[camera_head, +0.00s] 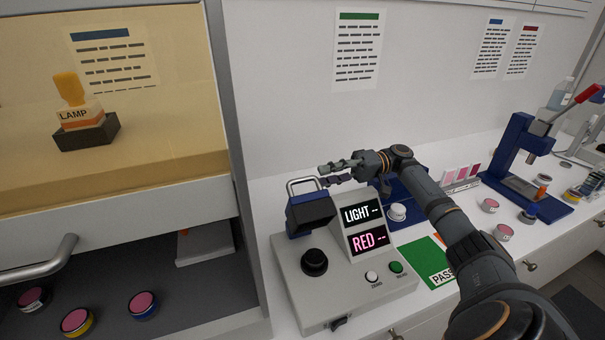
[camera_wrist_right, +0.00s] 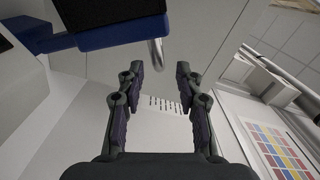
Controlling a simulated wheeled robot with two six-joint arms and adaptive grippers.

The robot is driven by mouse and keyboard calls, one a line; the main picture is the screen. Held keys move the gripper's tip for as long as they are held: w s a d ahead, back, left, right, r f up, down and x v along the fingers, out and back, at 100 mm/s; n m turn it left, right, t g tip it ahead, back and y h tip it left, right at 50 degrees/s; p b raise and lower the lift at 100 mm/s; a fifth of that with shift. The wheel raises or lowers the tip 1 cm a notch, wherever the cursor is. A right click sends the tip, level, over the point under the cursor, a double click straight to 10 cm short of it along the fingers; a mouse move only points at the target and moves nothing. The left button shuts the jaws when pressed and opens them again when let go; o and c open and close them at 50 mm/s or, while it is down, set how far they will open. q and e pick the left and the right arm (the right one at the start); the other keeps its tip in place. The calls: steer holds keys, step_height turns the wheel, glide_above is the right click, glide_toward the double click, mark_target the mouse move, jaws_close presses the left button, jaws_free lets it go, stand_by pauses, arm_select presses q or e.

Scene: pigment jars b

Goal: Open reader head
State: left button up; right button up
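The grey reader (camera_head: 345,275) stands on the white counter, with lit LIGHT and RED displays. Its dark blue head (camera_head: 311,211) sits at the upper left of the body, with a metal bar handle (camera_head: 303,184) on top. My right gripper (camera_head: 322,176) is just right of the handle and points left at it. In the right wrist view the gripper (camera_wrist_right: 160,69) is open and empty. The handle's end (camera_wrist_right: 156,52) shows just beyond its fingertips, and the blue head (camera_wrist_right: 120,24) is at the top left. I cannot tell whether gripper and handle touch. My left gripper is out of view.
A green PASS mat (camera_head: 427,258), pink jars (camera_head: 503,232) and a blue press (camera_head: 518,150) are to the right. A cabinet with a LAMP stamp (camera_head: 84,122) and open drawer is left.

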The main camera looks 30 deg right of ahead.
mark_target(305, 178)
steer(key=p+x, duration=0.2)
steer(key=x, duration=0.3)
steer(key=shift+w+a+r, duration=0.15)
steer(key=shift+w, duration=0.05)
steer(key=shift+a, duration=0.55)
steer(key=shift+w+f, duration=0.1)
steer(key=shift+f, duration=0.1)
steer(key=c, duration=0.7)
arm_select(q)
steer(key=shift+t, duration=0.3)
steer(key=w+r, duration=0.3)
arm_select(e)
jaws_close()
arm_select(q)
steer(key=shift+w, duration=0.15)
